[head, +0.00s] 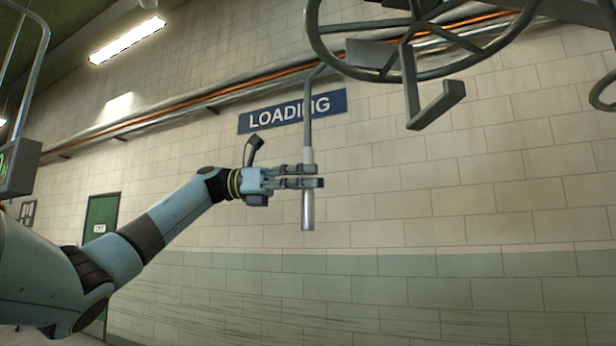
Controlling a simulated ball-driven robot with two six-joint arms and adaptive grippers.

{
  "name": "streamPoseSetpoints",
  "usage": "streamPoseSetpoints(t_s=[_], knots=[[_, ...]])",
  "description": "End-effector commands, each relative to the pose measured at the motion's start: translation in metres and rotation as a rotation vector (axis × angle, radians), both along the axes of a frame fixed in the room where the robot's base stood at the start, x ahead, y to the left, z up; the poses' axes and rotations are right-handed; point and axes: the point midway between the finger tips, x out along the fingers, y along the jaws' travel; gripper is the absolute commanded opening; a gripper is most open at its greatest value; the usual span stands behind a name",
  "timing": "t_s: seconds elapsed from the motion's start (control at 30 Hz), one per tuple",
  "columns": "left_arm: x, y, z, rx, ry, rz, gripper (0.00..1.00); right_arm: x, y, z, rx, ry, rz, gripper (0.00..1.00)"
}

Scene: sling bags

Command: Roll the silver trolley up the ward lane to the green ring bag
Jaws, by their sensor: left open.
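My left gripper (318,176) reaches in from the left, open, with its fingers level across a hanging rod. The rod (307,122) is thin and grey, bent at its top, with a pale silver sleeve (307,212) at its lower end. The fingers cross in front of part of the sleeve; I cannot tell whether they touch it. The rod comes down beside a dark metal frame with a large ring (322,48) at the upper right. I cannot tell whether this frame belongs to the silver trolley. No green ring bag can be made out. My right gripper is not in view.
A pale block wall with a blue LOADING sign (292,111) stands behind. Pipes (190,103) run along it. A green door (100,218) is at the left. A grey box with green marks (17,166) hangs from a bent tube at the left edge.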

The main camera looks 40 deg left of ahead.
Motion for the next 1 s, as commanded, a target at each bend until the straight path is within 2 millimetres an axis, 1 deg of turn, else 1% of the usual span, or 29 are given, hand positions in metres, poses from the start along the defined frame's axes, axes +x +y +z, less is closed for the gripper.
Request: streamPoseSetpoints(t_s=[0.2,0.23,0.57,1.0], knots=[[0.0004,-0.0005,-0.0004,-0.001,0.001,0.000,0.45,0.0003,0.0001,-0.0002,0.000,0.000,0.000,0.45],[0.0003,-0.0004,-0.0004,-0.001,0.001,0.000,0.44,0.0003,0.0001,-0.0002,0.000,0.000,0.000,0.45],[0.0003,-0.0002,-0.0003,-0.001,0.001,0.000,0.01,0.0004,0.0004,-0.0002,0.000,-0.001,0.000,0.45],[0.0002,0.0000,-0.0001,-0.001,0.000,0.001,0.00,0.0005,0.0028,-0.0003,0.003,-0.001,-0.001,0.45]])
